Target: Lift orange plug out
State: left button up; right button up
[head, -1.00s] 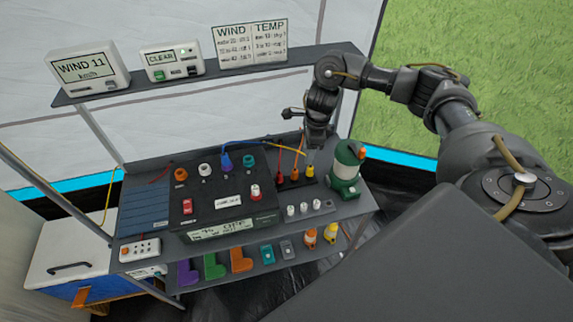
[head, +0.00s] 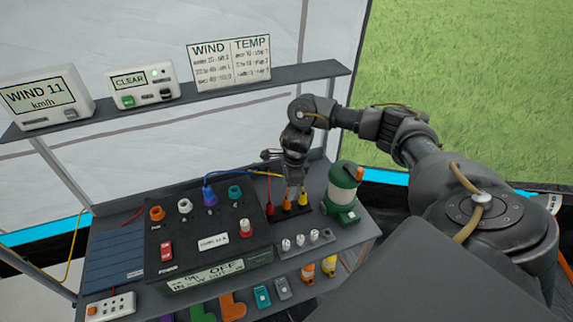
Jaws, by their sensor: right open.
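The orange plug (head: 287,207) stands upright in a small dark holder on the shelf, between a red plug (head: 269,209) and a yellow plug (head: 303,199). My right gripper (head: 293,189) points down with open fingers just above the orange and yellow plugs. Its fingers partly cover the plug tops, and I cannot tell whether they touch the orange plug. My left gripper is not in view.
A black control box (head: 205,235) with sockets and cables is at left. Several white-topped knobs (head: 300,241) sit in front. An upper shelf (head: 200,95) holds weather displays.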

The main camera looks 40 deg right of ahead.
aim_at(286, 200)
jog(key=shift+w+a+f, duration=0.1)
jog(key=shift+w+f, duration=0.05)
jog(key=shift+f, duration=0.4)
jog(key=shift+w+a+f, duration=0.1)
jog(key=shift+f, duration=0.45)
jog(key=shift+s+f, duration=0.2)
jog(key=shift+f, duration=0.05)
jog(key=f, duration=0.1)
jog(key=f+p, duration=0.1)
jog(key=f, duration=0.1)
jog(key=shift+w+a+f+p, duration=0.15)
jog(key=shift+a+f+p, duration=0.1)
jog(key=shift+f+p, duration=0.15)
jog(key=shift+f, duration=0.4)
jog(key=c, duration=1.1)
jog(key=shift+o, duration=0.2)
jog(key=shift+r, duration=0.15)
